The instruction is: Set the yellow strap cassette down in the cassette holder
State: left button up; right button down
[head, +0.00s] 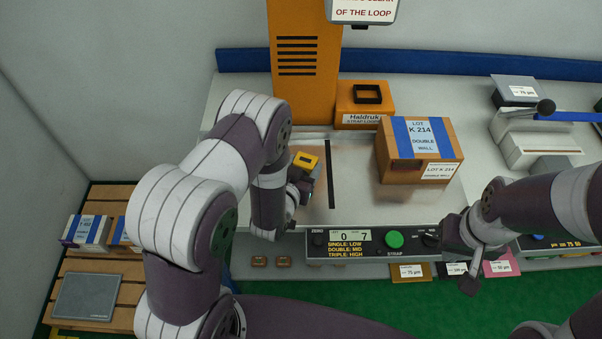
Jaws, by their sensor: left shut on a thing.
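The yellow strap cassette (306,160) is at the tip of my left gripper (302,175), over the left part of the metal worktop, left of a dark slot. My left gripper is shut on it; its fingers are partly hidden by my own arm. A black square frame (368,87), which looks like the cassette holder, sits on top of the orange Haldruk strap loader (363,112) at the back. It looks empty and is behind and to the right of the cassette. My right gripper (468,276) hangs over the front edge at right; its finger opening is unclear.
A cardboard box (408,170) with a blue-striped lot label stands on the worktop (350,208), right of the slot. An orange column (303,50) rises behind. A control panel (375,241) with a green button runs along the front. A hanging sign (363,10) is above.

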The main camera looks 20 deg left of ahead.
pick_arm(q)
jog(key=shift+s+a+f, duration=0.15)
jog(key=shift+a+f, duration=0.1)
jog(key=shift+a, duration=0.15)
jog(key=f, duration=0.3)
jog(key=shift+s+d, duration=0.15)
jog(key=shift+d, duration=0.15)
jog(key=shift+f, duration=0.3)
jog(key=shift+a+f, duration=0.15)
jog(key=shift+f, duration=0.15)
jog(key=o, duration=1.2)
